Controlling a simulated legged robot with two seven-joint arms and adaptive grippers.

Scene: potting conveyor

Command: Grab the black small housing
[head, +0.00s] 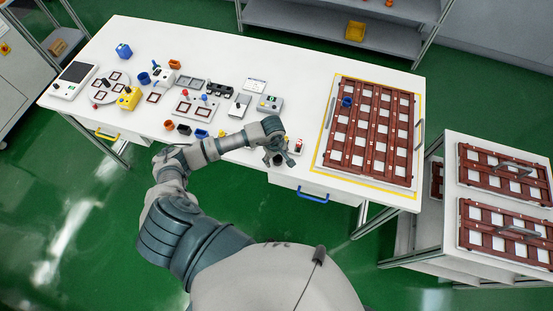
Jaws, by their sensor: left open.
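Small cup-like housings stand on the white table (300,80). A small dark one, which looks black (184,129), is near the front edge between a reddish-brown one (168,125) and a blue one (202,134). It is too small in the head view to tell its details. My left gripper (283,158) is open and empty over the table's front edge, well to the right of the dark housing and apart from it. My left arm reaches up from the bottom of the view, below the housings. My right gripper is out of view.
A brown grid tray (350,167) with a blue housing (347,102) fills the table's right end. A grey control box (270,104) and a small box with a red button (298,146) are near my gripper. Several parts and fixtures crowd the left half. A cart (450,145) stands right.

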